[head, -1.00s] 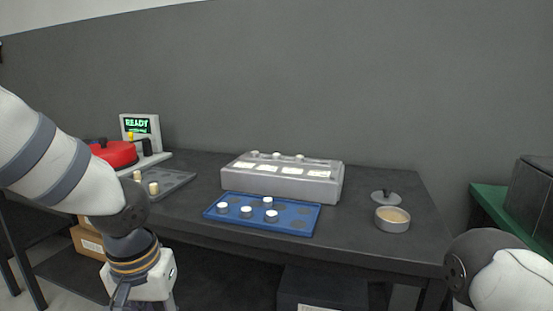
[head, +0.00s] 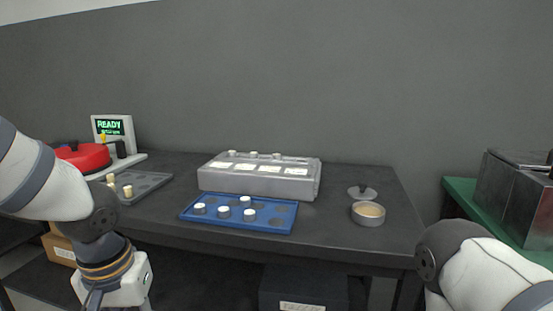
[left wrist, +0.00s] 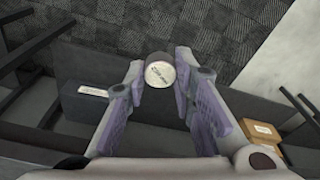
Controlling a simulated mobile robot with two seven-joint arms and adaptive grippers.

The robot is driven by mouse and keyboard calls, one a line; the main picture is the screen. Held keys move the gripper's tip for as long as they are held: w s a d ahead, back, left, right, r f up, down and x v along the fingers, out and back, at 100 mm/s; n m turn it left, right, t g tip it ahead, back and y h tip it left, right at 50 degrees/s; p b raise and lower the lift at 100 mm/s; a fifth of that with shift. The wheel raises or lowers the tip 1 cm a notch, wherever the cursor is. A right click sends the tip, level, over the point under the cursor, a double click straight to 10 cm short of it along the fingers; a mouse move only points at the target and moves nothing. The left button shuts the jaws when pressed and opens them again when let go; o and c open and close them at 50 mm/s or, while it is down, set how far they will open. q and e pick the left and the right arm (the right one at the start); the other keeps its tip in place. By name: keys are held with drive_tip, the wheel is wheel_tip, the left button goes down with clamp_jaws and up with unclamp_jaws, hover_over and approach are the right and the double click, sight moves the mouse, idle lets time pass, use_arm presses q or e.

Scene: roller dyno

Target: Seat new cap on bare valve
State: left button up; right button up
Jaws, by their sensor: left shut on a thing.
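In the left wrist view my left gripper (left wrist: 160,88) is shut on a small round cap (left wrist: 159,72) with dark sides and a pale, marked top. In the head view this gripper (head: 95,300) is low at the bottom left, in front of the bench and partly cut off; the cap does not show there. A grey valve block (head: 255,182) stands on the bench with three pale caps (head: 254,154) along its back. No cap shows behind its rightmost label; the valve itself is too small to make out. My right gripper is out of view.
A blue tray (head: 270,225) with several white-topped caps lies before the block. A grey tray (head: 150,181) with two tan pieces, a red lid (head: 85,157) and a READY screen (head: 111,127) are left. A round dish (head: 368,214) and knobbed disc (head: 362,192) are right.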

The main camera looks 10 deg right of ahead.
use_arm(q)
wheel_tip(320, 180, up, 16)
drive_tip(key=shift+r, duration=0.15)
idle(0.5)
